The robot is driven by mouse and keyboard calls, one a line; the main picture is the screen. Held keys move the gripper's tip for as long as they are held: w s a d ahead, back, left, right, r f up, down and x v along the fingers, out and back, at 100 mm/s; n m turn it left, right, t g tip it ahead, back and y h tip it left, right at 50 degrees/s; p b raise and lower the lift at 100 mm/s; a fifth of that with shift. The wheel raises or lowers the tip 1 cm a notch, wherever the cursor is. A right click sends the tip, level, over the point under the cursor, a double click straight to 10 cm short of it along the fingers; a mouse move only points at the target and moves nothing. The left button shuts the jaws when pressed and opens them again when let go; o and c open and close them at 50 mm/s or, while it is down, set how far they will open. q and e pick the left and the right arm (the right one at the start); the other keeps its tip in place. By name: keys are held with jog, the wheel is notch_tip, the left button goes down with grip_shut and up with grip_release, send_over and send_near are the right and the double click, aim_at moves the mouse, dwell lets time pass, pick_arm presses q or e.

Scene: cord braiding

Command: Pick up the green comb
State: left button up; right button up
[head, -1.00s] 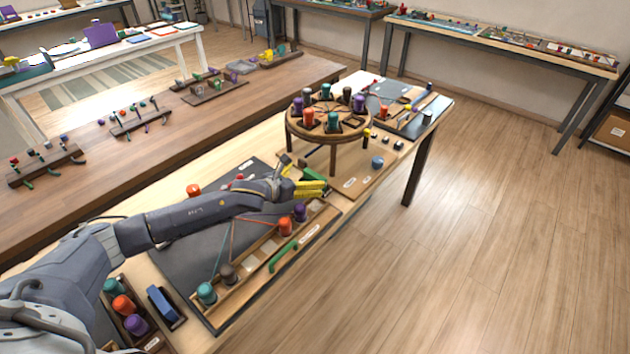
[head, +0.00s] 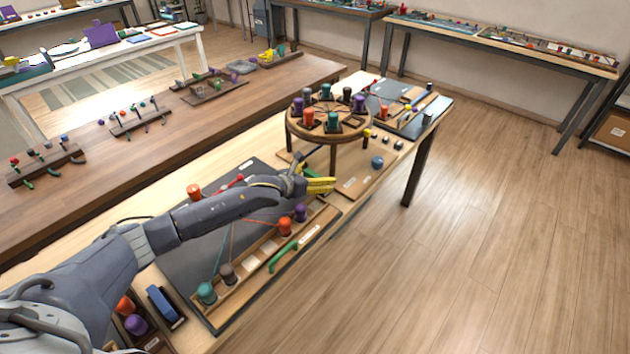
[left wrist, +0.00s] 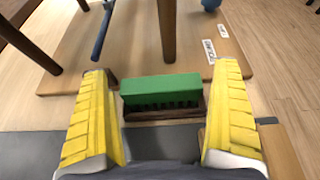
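The green comb (left wrist: 161,89) stands in a dark brown holder (left wrist: 165,115), its teeth pointing down, in the left wrist view. In the head view only a small green part of the comb (head: 312,173) shows behind my left gripper (head: 320,185). In the left wrist view my left gripper (left wrist: 161,118) is open, with one yellow finger on each side of the comb and clear space between. The fingers do not touch it. My right gripper is in neither view.
A round wooden stand (head: 345,132) with several coloured bobbins rises just beyond the comb; its legs stand close by. A blue ball (head: 377,162) lies to the right. A wooden rack with bobbins and a green handle (head: 283,257) lies nearer.

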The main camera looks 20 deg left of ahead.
pick_arm(q)
jog(key=c, duration=1)
